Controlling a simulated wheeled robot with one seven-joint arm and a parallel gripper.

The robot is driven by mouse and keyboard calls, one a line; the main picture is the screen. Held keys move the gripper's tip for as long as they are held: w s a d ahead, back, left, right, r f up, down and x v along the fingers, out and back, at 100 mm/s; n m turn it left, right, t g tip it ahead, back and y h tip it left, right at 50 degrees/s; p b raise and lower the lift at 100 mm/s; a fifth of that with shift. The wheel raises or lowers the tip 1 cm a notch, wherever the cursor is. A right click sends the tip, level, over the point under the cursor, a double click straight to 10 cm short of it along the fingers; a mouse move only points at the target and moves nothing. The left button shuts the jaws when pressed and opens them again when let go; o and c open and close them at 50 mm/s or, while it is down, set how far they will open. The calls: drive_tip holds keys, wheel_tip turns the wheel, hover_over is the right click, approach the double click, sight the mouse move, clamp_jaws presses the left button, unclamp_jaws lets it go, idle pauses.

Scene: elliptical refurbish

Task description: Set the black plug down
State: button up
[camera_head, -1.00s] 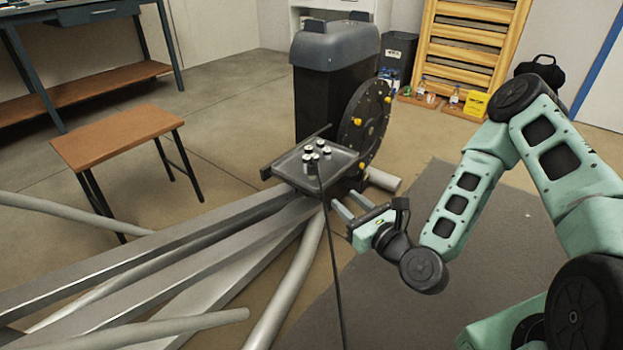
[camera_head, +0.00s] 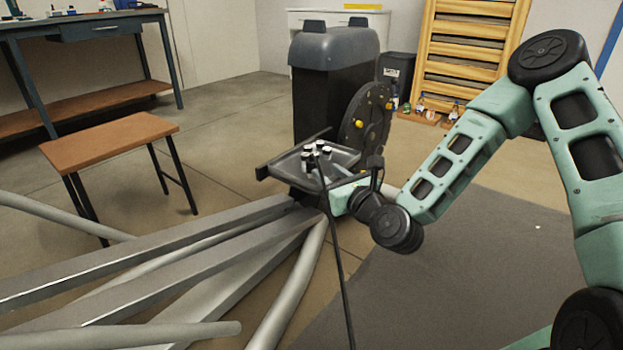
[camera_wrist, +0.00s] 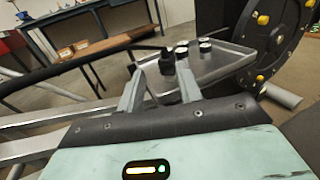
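The black plug (camera_wrist: 167,62) shows in the wrist view at the near edge of the grey metal tray (camera_wrist: 228,62), ahead of and between my gripper's fingers. My gripper (camera_wrist: 160,70) has its two grey fingers apart, with a visible gap to the plug; I see no clamping contact. In the head view, my gripper (camera_head: 332,183) is at the near right side of the tray (camera_head: 345,158), its fingertips partly hidden by the black cable. I cannot clearly pick the plug out from the small parts there.
Several small black-and-white cylinders (camera_head: 316,148) stand on the tray. A black cable (camera_head: 338,255) hangs from the tray towards the floor. A black disc with yellow knobs (camera_head: 366,120) stands behind. Metal beams (camera_head: 160,265) lie at left; a brown bench (camera_head: 110,142) stands beyond.

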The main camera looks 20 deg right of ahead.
sight(313, 159)
drive_tip(key=b+x, duration=0.1)
drive_tip(key=x, duration=0.1)
drive_tip(key=b+x, duration=0.1)
drive_tip(key=x, duration=0.1)
drive_tip(key=b+x, duration=0.1)
drive_tip(key=x, duration=0.1)
drive_tip(key=shift+w+d+f, duration=0.3)
drive_tip(key=shift+w+d, duration=0.05)
drive_tip(key=shift+w, duration=0.1)
drive_tip(key=shift+w+a+r, duration=0.1)
drive_tip(key=shift+w, duration=0.45)
drive_tip(key=c, duration=0.7)
drive_tip(key=shift+r, duration=0.1)
